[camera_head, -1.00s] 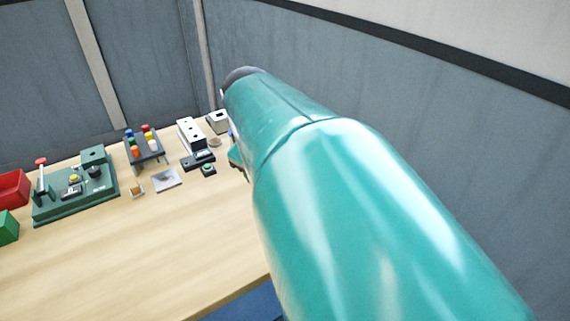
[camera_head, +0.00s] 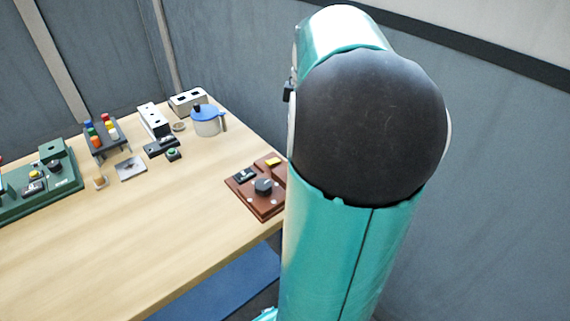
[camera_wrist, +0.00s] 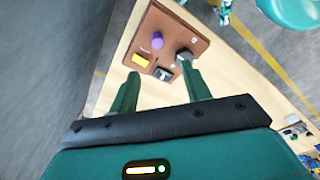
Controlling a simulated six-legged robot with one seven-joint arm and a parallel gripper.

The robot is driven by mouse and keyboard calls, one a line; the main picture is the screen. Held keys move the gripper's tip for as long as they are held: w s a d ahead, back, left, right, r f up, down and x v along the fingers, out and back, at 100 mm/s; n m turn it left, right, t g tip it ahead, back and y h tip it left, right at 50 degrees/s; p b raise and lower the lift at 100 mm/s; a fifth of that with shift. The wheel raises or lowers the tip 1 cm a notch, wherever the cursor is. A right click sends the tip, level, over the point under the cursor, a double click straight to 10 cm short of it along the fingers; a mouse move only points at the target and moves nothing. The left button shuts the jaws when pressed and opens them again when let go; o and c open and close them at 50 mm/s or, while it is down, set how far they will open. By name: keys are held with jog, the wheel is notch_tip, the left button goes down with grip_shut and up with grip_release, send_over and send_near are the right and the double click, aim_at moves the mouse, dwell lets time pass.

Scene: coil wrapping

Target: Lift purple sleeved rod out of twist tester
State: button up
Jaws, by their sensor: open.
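The purple sleeved rod (camera_wrist: 157,40) shows in the wrist view as a short purple piece on a brown board that looks like the twist tester (camera_wrist: 177,27). It seems to stand on end, but it is too small to be sure. The brown board also shows in the head view (camera_head: 258,205) at the table's right edge, partly covered by my arm; the purple piece is hidden there. My gripper (camera_wrist: 160,78) is open and empty. Its fingers point toward the board, with the rod beyond and between the fingertip lines, apart from them.
The board carries a yellow block (camera_wrist: 140,60), a dark knob (camera_head: 263,186) and a small black box (camera_head: 244,175). A blue-lidded pot (camera_head: 208,120), a rack of coloured pieces (camera_head: 105,138) and a green device (camera_head: 52,180) stand farther left. The table's middle front is clear.

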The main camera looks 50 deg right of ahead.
jog(key=f, duration=0.5)
jog(key=w+f, duration=0.1)
jog(key=f, duration=0.2)
jog(key=shift+a+f, duration=0.25)
notch_tip(320, 180, down, 5)
jog(key=shift+w+d, duration=0.1)
jog(key=shift+w, duration=0.05)
grip_shut()
